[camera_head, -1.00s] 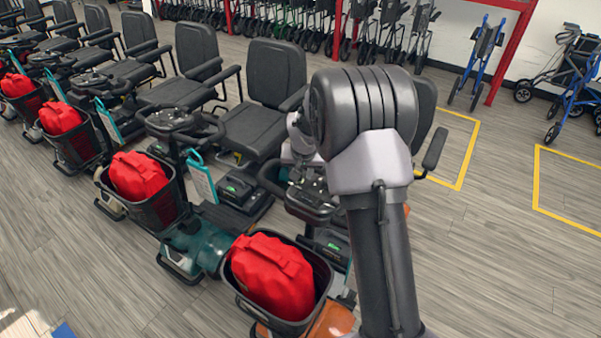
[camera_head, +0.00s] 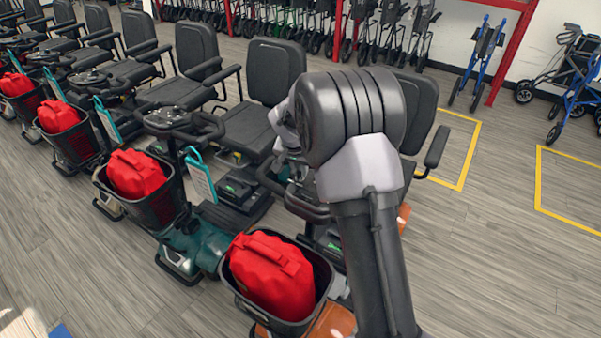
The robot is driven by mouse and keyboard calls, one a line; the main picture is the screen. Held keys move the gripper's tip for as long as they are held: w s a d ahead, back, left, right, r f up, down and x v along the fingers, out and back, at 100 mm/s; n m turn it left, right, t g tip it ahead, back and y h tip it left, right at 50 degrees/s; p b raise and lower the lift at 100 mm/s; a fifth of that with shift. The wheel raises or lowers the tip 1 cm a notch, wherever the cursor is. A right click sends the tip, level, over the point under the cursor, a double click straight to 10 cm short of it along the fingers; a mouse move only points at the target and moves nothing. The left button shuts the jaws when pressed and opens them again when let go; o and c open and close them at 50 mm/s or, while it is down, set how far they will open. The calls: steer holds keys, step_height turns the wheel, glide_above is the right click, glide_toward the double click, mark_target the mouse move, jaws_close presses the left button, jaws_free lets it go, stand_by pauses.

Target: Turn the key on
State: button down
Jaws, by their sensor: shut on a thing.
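The nearest scooter, with orange bodywork (camera_head: 333,322), stands at the lower middle of the head view. Its handlebar console (camera_head: 303,205) is partly hidden behind my arm. My gripper (camera_head: 290,172) is low over the console, mostly hidden by my large dark elbow and the wrist. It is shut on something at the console. The key itself is hidden, so its angle cannot be seen.
A black basket (camera_head: 243,301) with a red bag (camera_head: 272,272) is on the front of this scooter. A teal scooter (camera_head: 200,245) stands close on the left, with more in a row beyond. Open floor (camera_head: 500,270) lies to the right.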

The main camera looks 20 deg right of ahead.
steer(key=shift+a+f+m+g+h+b, duration=0.15)
steer(key=shift+m+g+h+b, duration=0.25)
steer(key=shift+m, duration=0.5)
steer(key=m, duration=0.1)
steer(key=m+g, duration=0.1)
steer(key=shift+w+r+m, duration=0.15)
steer(key=shift+r+m, duration=0.05)
steer(key=shift+m, duration=0.1)
steer(key=m+g+h+p, duration=0.1)
steer(key=m+p, duration=0.1)
steer(key=m, duration=0.1)
steer(key=shift+w+g, duration=0.1)
steer(key=shift+g, duration=0.3)
steer(key=shift+m, duration=0.4)
steer(key=shift+p, duration=0.4)
steer(key=c, duration=1.4)
jaws_free()
